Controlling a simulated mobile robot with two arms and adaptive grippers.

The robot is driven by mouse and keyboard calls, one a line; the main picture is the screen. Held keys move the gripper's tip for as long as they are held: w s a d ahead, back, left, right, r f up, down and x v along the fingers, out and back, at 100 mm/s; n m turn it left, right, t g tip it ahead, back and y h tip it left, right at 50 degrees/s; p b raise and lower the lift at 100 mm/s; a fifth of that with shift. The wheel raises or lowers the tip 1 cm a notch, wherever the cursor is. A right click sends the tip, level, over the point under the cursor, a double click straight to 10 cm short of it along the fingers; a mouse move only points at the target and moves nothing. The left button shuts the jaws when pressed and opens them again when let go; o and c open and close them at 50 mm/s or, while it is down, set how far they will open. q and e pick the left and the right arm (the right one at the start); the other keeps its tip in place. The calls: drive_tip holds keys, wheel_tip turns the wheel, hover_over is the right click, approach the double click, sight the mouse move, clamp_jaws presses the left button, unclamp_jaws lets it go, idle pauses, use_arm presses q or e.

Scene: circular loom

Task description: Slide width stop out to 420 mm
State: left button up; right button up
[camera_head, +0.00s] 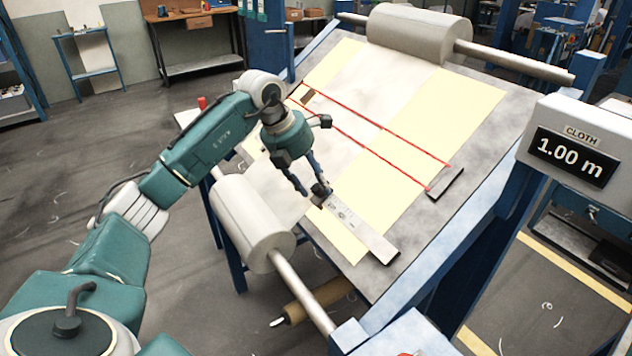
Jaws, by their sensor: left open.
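A slanted table (425,215) carries pale cloth with cream side bands. A light ruler strip (347,217) with printed marks lies near its lower edge. A small dark block (321,194), which looks like the width stop, sits at the ruler's upper left end. My left gripper (312,187) is open and points down at this block. One finger is left of the block and the other is at it; I cannot tell whether they touch. The ruler's numbers are too small to read. My right gripper is not in view.
A cloth roll (250,222) lies along the near left edge, another (418,33) at the top. Red lines (385,129) run across the cloth to a dark bar (445,183). A grey bar (383,247) closes the ruler's right end. A display (570,157) reads CLOTH 1.00 m.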

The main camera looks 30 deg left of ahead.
use_arm(q)
drive_tip(key=shift+w+d+f, duration=0.1)
drive_tip(key=shift+w+f, duration=0.05)
drive_tip(key=shift+f, duration=0.45)
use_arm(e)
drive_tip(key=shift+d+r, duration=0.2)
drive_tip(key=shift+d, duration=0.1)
use_arm(q)
clamp_jaws()
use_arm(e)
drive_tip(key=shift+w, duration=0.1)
